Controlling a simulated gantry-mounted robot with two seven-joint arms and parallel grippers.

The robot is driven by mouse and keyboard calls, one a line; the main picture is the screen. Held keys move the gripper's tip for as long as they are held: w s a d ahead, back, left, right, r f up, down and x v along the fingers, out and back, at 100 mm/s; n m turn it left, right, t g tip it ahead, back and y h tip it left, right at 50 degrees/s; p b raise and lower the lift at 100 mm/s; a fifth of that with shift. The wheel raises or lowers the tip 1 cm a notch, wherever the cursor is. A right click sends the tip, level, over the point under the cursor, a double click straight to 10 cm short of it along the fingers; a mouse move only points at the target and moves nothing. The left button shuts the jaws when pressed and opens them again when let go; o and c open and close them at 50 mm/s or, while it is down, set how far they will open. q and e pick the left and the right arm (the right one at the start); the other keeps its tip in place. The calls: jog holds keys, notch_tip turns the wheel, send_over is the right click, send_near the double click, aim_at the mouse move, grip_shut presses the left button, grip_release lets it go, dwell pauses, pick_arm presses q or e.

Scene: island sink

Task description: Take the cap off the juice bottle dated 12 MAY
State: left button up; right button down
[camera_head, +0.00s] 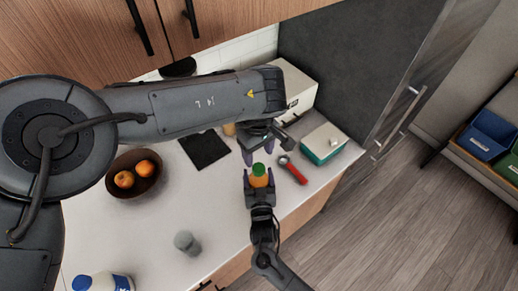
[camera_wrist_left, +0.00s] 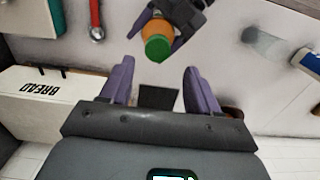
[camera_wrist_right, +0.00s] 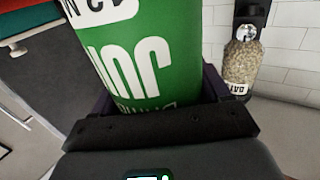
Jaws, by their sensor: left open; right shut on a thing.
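A small orange juice bottle (camera_head: 258,181) with a green cap (camera_head: 258,169) is held upright in my right gripper (camera_head: 259,186) above the counter's right part. In the right wrist view its green label (camera_wrist_right: 135,60) fills the space between the fingers; a white strip above is cut off, so I cannot read the full date. My left gripper (camera_head: 257,150) is open and empty, pointing down just above and behind the cap. In the left wrist view the cap (camera_wrist_left: 158,48) lies ahead of the spread purple fingers (camera_wrist_left: 160,82), apart from them.
Near the bottle are a red-handled tool (camera_head: 293,170), a teal box with a white lid (camera_head: 323,145) and a bread box (camera_head: 296,90). A black mat (camera_head: 205,149), fruit bowl (camera_head: 120,188), glass (camera_head: 187,243), blue-and-white bottle (camera_head: 100,283) and oat jar (camera_wrist_right: 243,65) stand elsewhere.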

aim_at(259, 168)
pick_arm(q)
jog(key=shift+w+f, duration=0.15)
jog(key=shift+f, duration=3.45)
